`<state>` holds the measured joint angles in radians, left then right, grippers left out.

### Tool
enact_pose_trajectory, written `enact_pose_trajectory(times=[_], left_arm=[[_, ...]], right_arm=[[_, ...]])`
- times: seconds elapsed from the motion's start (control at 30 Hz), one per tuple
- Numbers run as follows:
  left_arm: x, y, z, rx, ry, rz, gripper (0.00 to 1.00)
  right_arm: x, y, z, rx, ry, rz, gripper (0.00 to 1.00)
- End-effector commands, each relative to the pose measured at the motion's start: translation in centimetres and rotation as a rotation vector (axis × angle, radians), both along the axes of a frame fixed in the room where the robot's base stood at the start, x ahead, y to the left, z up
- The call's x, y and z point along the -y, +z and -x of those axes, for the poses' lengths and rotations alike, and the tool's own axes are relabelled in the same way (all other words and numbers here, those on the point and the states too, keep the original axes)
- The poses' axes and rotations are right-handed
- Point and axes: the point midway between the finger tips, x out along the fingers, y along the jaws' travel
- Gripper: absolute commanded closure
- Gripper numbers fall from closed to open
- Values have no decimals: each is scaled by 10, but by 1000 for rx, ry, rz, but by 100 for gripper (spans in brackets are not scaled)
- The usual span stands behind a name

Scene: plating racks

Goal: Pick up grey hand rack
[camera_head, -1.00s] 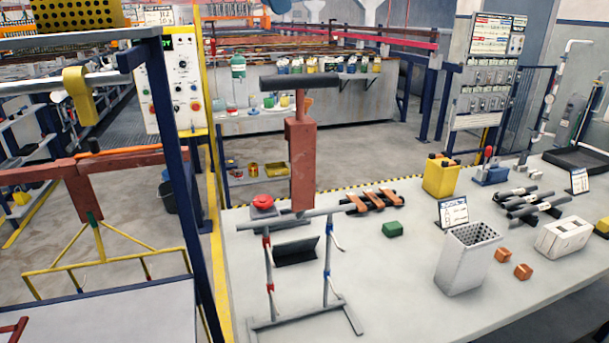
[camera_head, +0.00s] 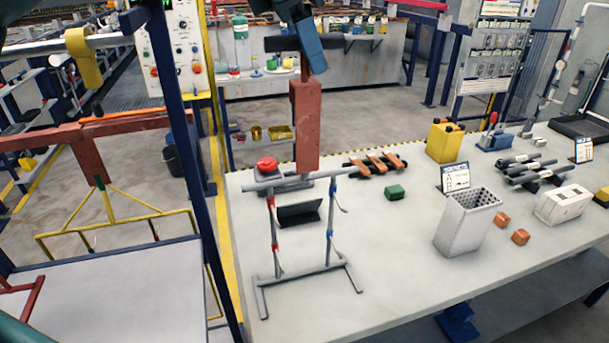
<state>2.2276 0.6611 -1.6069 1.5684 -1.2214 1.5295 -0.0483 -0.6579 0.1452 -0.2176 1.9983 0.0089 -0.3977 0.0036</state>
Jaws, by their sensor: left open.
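The grey hand rack stands upright near the left end of the grey table (camera_head: 385,270). It has a grey frame (camera_head: 300,181) with red and blue clips on its uprights, a red-brown post (camera_head: 305,120) and a black crossbar handle (camera_head: 281,45) on top. My left gripper (camera_head: 309,50) comes in at the top edge, pointing down, in front of the handle's middle in the picture. It is open, with only part of it in frame. I cannot tell whether it touches the handle. My right gripper is not in view.
A red button (camera_head: 267,164) is just behind the rack. A yellow rack (camera_head: 125,231) hangs at left. The table's front middle is clear.

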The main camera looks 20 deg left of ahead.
Motion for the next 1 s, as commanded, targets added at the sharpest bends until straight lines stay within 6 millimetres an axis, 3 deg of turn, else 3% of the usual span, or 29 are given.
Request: enact_pose_trajectory(times=[0.17,0.7,1.0], left_arm=[[0,0,0,0,1,0,57],[0,0,0,1,0,0,100],[0,1,0,2,0,-1,100]], right_arm=[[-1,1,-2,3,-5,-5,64],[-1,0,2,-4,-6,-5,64],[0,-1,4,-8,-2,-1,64]])
